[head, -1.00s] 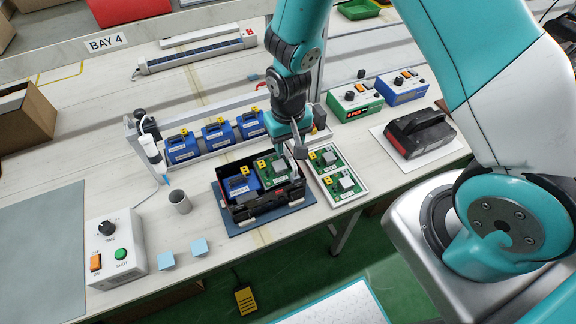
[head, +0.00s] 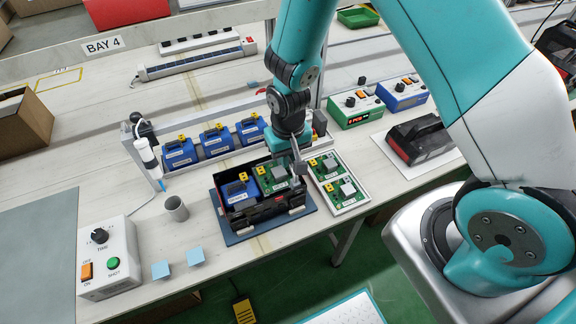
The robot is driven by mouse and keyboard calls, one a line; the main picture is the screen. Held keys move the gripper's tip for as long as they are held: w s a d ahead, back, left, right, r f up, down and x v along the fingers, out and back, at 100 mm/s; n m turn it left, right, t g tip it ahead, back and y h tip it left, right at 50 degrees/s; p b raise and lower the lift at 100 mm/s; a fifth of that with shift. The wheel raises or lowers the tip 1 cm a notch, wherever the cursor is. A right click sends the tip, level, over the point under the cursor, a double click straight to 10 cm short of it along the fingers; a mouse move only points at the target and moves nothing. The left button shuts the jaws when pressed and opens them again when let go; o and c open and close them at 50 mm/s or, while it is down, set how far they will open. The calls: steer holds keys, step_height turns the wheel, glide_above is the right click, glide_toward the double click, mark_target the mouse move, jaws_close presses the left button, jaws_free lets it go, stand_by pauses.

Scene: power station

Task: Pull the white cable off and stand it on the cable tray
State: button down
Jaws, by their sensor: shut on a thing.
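My gripper (head: 298,166) points down over the right side of an open black case (head: 262,212). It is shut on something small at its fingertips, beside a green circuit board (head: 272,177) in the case. I cannot make out what it holds; the fingers and arm cover it. A blue module (head: 238,192) with a yellow connector sits in the left part of the case. I cannot pick out a white cable at the gripper, nor anything that is clearly a cable tray.
A white-framed panel (head: 366,205) of green boards lies just right of the case. Several blue modules (head: 180,154) stand in a rack behind. A grey cup (head: 175,209), a dispenser (head: 146,157) and a control box (head: 108,262) are left. A red-black tool (head: 425,139) lies right.

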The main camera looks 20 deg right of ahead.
steer(key=shift+r, duration=0.25)
steer(key=shift+r+p, duration=3.2)
steer(key=shift+r, duration=0.7)
steer(key=shift+f, duration=0.1)
